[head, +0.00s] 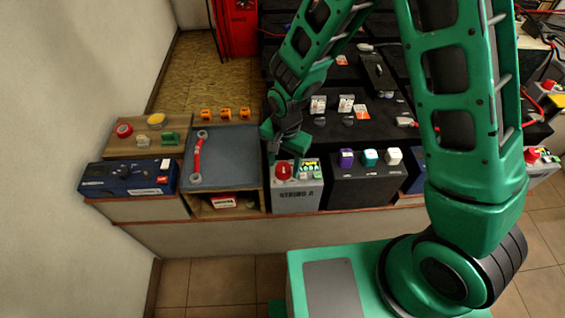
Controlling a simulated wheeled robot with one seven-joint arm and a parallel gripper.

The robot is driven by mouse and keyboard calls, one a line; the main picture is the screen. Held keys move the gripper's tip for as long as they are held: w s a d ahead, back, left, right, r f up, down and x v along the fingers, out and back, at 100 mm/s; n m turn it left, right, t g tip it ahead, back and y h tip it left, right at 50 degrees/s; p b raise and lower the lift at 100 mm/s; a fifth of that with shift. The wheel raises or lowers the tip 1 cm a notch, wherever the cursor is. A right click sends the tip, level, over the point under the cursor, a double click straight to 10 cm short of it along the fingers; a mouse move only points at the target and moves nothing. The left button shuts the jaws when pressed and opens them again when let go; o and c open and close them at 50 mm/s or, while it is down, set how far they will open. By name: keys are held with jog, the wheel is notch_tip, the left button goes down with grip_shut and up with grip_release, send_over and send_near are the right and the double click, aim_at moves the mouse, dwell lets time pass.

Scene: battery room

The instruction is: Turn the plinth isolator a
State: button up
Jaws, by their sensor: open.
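The plinth isolator a looks to be the red round knob (284,171) on top of a grey box (297,198) marked "STRING A". The box stands at the front edge of the bench in the head view. My gripper (285,156) points down just behind and above the red knob, with its fingers apart and nothing seen between them. I cannot tell whether a finger touches the knob. A small lit green display (309,167) sits to the right of the knob. The knob's far side is partly hidden by my gripper.
A dark box with purple, teal and white caps (370,158) stands close on the right. On the left are a grey mat (232,160) with a red-handled tool (198,156), a blue case (128,178) and a wooden board (148,149) with red and yellow buttons. Black battery blocks fill the back.

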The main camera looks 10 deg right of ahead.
jog(key=shift+c, duration=0.6)
jog(key=c, duration=0.9)
jog(key=shift+a, duration=0.15)
